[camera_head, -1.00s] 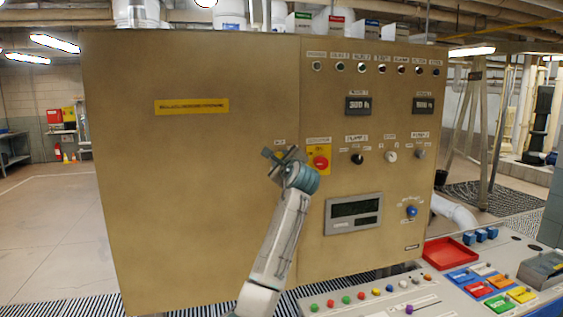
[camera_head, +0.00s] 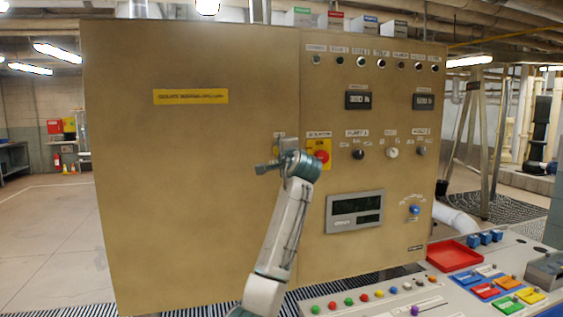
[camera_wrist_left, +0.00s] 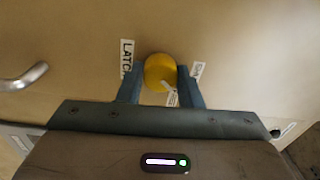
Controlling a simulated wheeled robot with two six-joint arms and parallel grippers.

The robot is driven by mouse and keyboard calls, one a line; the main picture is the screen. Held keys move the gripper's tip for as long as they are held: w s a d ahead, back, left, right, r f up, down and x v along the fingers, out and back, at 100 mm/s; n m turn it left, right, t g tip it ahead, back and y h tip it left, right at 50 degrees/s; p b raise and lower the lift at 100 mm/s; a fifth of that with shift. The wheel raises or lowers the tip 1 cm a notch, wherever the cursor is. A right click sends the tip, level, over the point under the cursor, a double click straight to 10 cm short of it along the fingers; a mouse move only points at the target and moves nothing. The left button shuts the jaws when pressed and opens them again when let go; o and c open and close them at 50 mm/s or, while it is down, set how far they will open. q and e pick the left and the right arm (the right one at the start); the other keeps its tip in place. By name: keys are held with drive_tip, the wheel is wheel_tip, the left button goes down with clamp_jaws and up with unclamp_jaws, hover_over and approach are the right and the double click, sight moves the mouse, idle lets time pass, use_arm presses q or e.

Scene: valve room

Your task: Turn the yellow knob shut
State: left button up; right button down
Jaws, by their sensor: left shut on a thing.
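The yellow knob (camera_wrist_left: 159,70) is on the tan cabinet door, between my left gripper's two fingers in the left wrist view. The fingers of my left gripper (camera_wrist_left: 161,88) are shut on its sides. A white label reading "LATCH" stands to its left and another small label to its right. In the head view my left gripper (camera_head: 272,166) is at the cabinet face (camera_head: 190,190), left of the red button on a yellow plate (camera_head: 321,155), and mostly hides the knob. My right gripper is not in view.
A silver handle (camera_wrist_left: 24,77) is at the left in the wrist view. Black knobs, lamps and a display (camera_head: 355,209) are on the panel to the right. A console with a red tray (camera_head: 454,256) and coloured buttons stands in front at the lower right.

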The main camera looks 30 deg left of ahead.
use_arm(q)
drive_tip(key=shift+f+n+g+b, duration=0.1)
drive_tip(key=shift+n+g+b, duration=0.2)
drive_tip(key=shift+n+b, duration=3.05)
drive_tip(key=shift+n+p, duration=0.55)
drive_tip(key=shift+n, duration=0.3)
drive_tip(key=o, duration=1)
drive_tip(key=b+v, duration=0.4)
drive_tip(key=v, duration=0.6)
drive_tip(key=shift+s+d+f+b, duration=0.15)
drive_tip(key=shift+s+d+b, duration=0.1)
drive_tip(key=shift+b, duration=0.1)
